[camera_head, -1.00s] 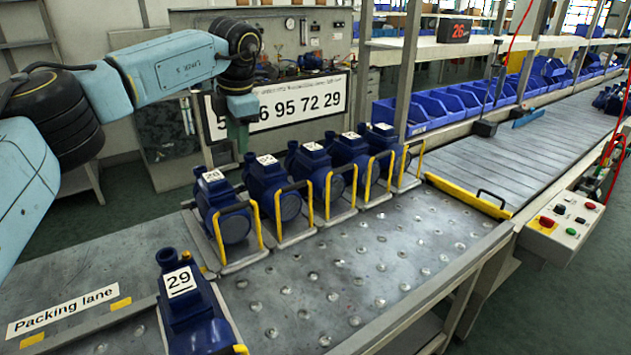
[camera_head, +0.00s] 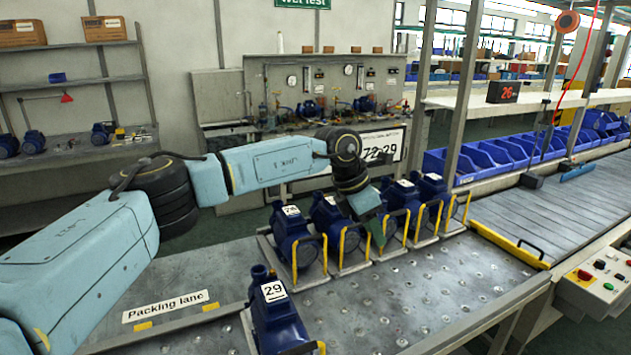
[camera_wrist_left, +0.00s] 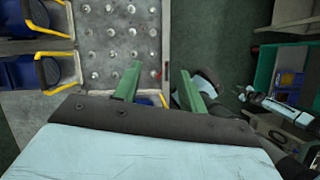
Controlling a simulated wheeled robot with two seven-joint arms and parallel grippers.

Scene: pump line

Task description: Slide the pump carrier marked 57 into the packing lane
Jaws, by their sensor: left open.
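Several blue pump carriers with yellow handles stand in a row at the back of the ball table, among them the leftmost one (camera_head: 291,240) and the rightmost one (camera_head: 432,196). Their white labels are too small to read surely, so I cannot tell which is marked 57. Another carrier (camera_head: 278,318), marked 29, stands nearer, beside the packing lane (camera_head: 200,277). My left gripper (camera_head: 378,235) is over the row, in front of its middle carriers and partly hiding them. In the left wrist view its green fingers (camera_wrist_left: 160,72) are apart. My right gripper is not in view.
The studded ball table (camera_head: 420,295) is clear in front of the row. A yellow stop bar (camera_head: 510,245) separates it from the roller conveyor (camera_head: 550,215). A control box (camera_head: 598,285) stands at right. A partly hidden number board (camera_head: 380,150) hangs behind.

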